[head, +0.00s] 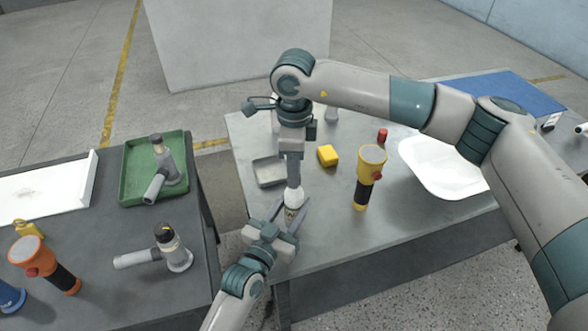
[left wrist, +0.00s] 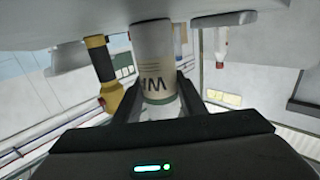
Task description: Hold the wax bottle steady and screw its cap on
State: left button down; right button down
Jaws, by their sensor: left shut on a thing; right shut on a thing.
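The wax bottle (head: 290,213) stands near the front left edge of the grey table, mostly hidden by my left gripper. In the left wrist view it is a pale cylinder (left wrist: 153,55) with dark lettering and a green band. My left gripper (head: 290,211) is shut on its body, one finger on each side. My right gripper (head: 293,185) points down from above and is shut on the white cap (head: 294,197), directly over the bottle. Whether the cap touches the bottle or its thread I cannot tell.
A yellow flashlight (head: 369,178) stands right of the bottle. A grey tray (head: 269,171), yellow block (head: 328,156), red item (head: 382,135) and white basin (head: 438,166) lie farther back. The left table holds a green tray (head: 127,186), a grey tool (head: 172,249) and an orange flashlight (head: 42,264).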

jog(key=m, duration=0.7)
jog(key=shift+m, duration=0.3)
jog(key=m, duration=0.7)
jog(key=c, duration=1.4)
grip_release()
notch_tip(320, 180, up, 12)
pick_arm(q)
jog(key=c, duration=1)
grip_release()
jog(key=shift+c, duration=0.2)
